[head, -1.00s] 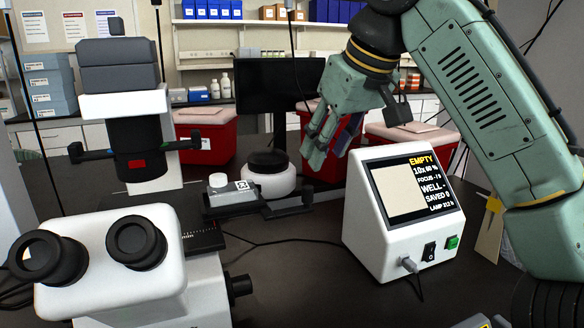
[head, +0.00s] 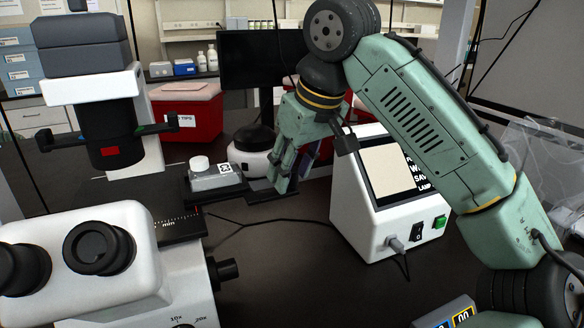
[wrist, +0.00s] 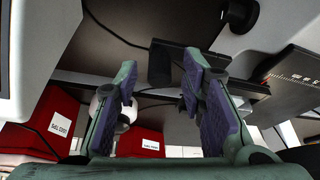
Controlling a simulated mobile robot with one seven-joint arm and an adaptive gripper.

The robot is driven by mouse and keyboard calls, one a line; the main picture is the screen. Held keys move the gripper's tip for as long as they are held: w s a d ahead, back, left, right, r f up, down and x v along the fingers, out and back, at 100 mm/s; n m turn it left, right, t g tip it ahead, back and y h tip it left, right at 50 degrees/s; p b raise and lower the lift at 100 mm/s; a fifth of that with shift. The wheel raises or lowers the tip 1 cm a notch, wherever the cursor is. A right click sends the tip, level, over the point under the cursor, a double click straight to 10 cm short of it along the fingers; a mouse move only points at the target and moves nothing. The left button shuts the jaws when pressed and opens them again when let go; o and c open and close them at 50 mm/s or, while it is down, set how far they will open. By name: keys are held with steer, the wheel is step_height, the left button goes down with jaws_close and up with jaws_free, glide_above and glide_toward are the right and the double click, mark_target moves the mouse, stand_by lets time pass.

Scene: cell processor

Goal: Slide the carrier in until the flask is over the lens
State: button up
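The flask (head: 216,178) is a small pale grey block with a white cap and a coded label. It sits on the dark carrier (head: 262,194), right of the microscope's black lamp column (head: 112,140). The carrier's left end meets the stage with the mm scale (head: 172,222). The lens is hidden. My gripper (head: 283,186) points down at the carrier's right end; contact cannot be told. In the wrist view my gripper (wrist: 157,88) is open, with a gap between its purple pads. A dark upright block (wrist: 172,62), likely the carrier's end, shows beyond the fingertips.
A white display box (head: 375,215) stands close right of my gripper, its screen partly covered by my arm. A round white device with a black top (head: 253,150) stands behind the carrier. Eyepieces (head: 100,248) are in front at left. A cable crosses the bench.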

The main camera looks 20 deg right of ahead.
steer(key=shift+w+f, duration=0.15)
steer(key=shift+f, duration=0.25)
steer(key=shift+c, duration=0.3)
jaws_close()
steer(key=shift+a, duration=0.1)
